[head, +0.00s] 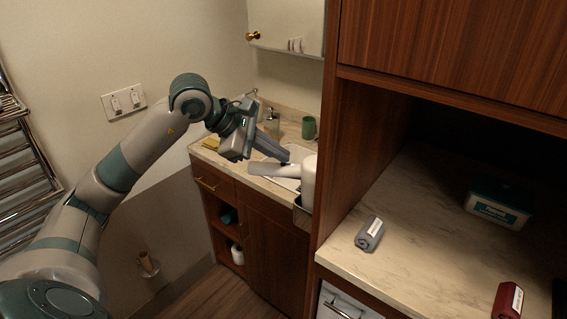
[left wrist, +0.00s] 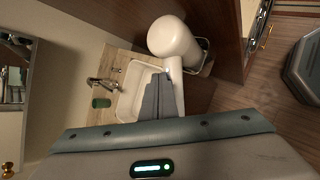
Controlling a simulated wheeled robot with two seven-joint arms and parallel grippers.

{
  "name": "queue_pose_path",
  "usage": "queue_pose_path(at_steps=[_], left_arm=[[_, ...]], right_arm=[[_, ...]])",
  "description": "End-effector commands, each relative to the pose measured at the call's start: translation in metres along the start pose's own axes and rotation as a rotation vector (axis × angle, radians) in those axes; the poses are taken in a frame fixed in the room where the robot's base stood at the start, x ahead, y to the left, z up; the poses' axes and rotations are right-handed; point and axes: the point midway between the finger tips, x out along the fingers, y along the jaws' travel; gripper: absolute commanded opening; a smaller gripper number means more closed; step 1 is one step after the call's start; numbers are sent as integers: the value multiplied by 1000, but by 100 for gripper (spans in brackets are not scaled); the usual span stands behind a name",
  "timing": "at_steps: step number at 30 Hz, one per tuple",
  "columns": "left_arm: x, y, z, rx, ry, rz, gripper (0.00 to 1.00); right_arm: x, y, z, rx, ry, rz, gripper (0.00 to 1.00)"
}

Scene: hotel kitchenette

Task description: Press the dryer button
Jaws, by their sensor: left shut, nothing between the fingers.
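The white hair dryer (head: 309,183) rests in a metal holder on the side of the tall wooden cabinet, beside the sink. Its pale handle (head: 270,170) sticks out to the left. In the left wrist view the dryer's round body (left wrist: 174,41) is above the fingertips, and its handle (left wrist: 179,92) runs just right of them. My left gripper (head: 287,158) is shut and empty, its tips close to where handle and body meet; whether they touch is unclear. A small bluish-white spot shows by the tips in the wrist view. My right gripper is not seen.
The tall cabinet wall stands right of the dryer.

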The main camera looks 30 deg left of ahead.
Motion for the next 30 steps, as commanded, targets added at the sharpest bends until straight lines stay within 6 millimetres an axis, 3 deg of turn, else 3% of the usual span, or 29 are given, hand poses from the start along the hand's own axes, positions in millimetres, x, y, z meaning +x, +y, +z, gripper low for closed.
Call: queue_pose_path(at_steps=[30], left_arm=[[-11, 8, 8, 0, 0, 1, 0]], right_arm=[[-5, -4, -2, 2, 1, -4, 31]])
